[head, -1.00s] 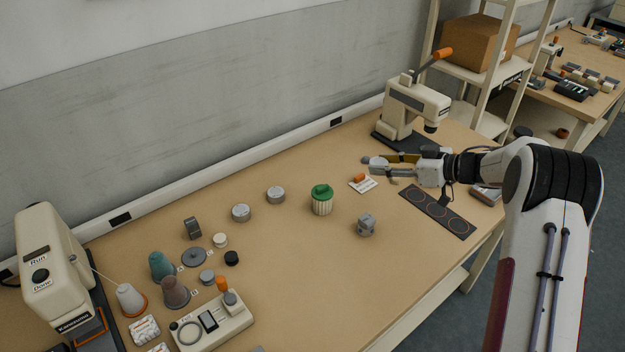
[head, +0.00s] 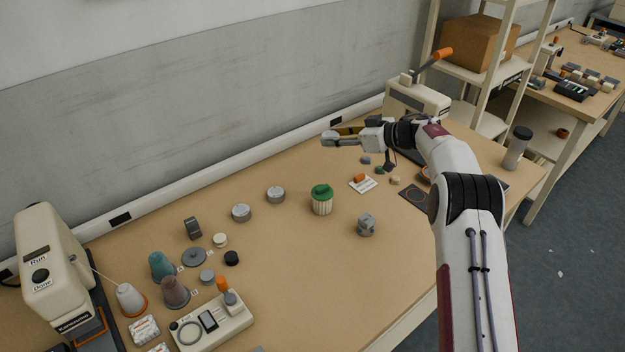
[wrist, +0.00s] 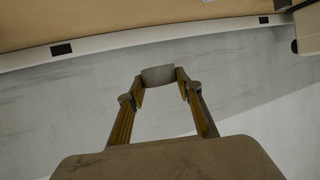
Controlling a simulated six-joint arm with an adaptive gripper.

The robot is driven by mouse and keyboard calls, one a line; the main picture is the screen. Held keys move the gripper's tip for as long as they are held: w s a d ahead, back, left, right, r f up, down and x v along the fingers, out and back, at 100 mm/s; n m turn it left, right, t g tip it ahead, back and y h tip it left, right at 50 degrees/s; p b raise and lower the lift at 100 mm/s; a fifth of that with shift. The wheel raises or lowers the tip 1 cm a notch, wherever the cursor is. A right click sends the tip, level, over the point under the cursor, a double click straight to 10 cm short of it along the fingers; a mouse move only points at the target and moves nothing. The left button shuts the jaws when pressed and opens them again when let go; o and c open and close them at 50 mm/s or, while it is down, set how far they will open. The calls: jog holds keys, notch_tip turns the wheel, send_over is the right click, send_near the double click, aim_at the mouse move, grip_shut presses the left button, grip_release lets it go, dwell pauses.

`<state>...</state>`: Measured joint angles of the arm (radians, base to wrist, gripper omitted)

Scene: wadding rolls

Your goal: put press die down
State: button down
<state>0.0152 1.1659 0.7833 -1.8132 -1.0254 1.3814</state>
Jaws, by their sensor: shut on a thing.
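My gripper (head: 335,138) is raised above the table, toward the back wall, left of the press. In the wrist view my gripper (wrist: 159,79) is shut on a small grey rounded piece, the press die (wrist: 158,75), held between both fingertips. In the head view the held die (head: 327,139) is a small grey shape at the finger ends, hard to make out. Bare wall fills most of the wrist view behind it. The cream press (head: 418,98) with an orange-tipped lever stands at the back right, its lower part hidden by my arm.
A green-lidded ribbed jar (head: 321,200), a grey metal part (head: 366,225) and a white card (head: 363,184) with an orange piece stand below my gripper. Grey discs (head: 241,212) lie left. A dark mat (head: 415,196) is partly behind my arm. The front middle table is clear.

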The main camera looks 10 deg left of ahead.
send_over(317, 181)
jog(key=shift+w+a+f, duration=0.1)
jog(key=shift+f, duration=2.05)
jog(key=shift+f, duration=3.1)
jog(key=shift+f, duration=0.1)
jog(key=shift+f, duration=1.75)
jog(key=shift+f, duration=0.7)
